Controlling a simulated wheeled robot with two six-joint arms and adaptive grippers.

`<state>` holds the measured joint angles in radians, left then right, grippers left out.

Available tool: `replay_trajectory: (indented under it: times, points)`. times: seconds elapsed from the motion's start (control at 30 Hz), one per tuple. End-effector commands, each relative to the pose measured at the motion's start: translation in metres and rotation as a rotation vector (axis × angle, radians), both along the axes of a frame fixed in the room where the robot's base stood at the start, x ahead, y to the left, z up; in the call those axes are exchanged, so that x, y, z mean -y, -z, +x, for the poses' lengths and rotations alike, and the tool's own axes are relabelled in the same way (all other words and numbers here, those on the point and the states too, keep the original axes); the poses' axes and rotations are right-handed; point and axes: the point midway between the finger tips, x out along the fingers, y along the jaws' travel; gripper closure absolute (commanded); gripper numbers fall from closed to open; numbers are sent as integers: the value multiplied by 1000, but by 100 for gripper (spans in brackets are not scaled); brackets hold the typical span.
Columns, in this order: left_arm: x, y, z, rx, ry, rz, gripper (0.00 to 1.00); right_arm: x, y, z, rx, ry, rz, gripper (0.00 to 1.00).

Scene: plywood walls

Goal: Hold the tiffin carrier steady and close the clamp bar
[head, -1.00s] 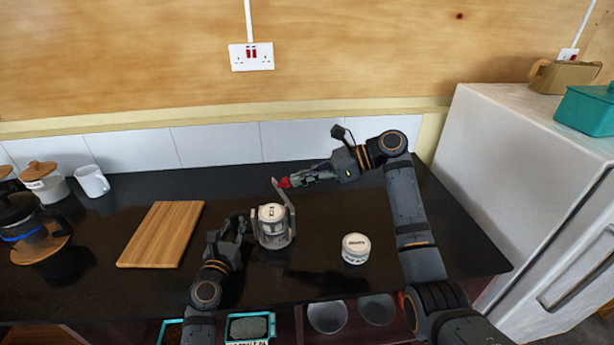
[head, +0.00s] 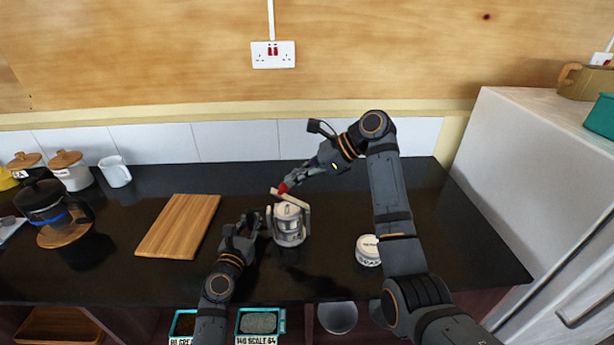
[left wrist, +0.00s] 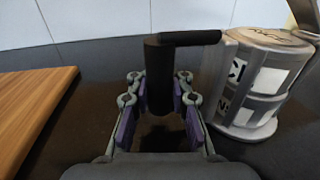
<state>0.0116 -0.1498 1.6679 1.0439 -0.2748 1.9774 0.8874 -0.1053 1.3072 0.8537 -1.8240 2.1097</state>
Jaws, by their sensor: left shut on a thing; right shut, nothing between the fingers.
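The tiffin carrier (head: 289,230) stands upright on the dark counter, a pale stacked can in a grey frame. Its clamp bar (head: 291,199) slants over the top, its left end higher than its right. My left gripper (head: 243,224) is at the carrier's left side. In the left wrist view its purple-padded fingers are shut on the carrier's black side handle (left wrist: 160,72), and the carrier's labelled tiers (left wrist: 256,80) show to the right.
A round white tin (head: 367,250) stands to the right of the carrier, near my right arm. A wooden board (head: 178,226) lies to the left. The counter behind the carrier is clear.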

Motion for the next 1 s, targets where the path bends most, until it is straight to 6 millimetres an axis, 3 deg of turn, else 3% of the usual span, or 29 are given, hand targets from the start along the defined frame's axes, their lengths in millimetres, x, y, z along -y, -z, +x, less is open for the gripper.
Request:
replay_trajectory:
  times: [0.13, 1.0]
  points:
    - [0, 0, 0, 0, 0, -1, 100, -14, 5, 0, -1, -1, 1, 100]
    - [0, 0, 0, 0, 0, -1, 100, 4, 9, 0, 0, 0, 1, 100]
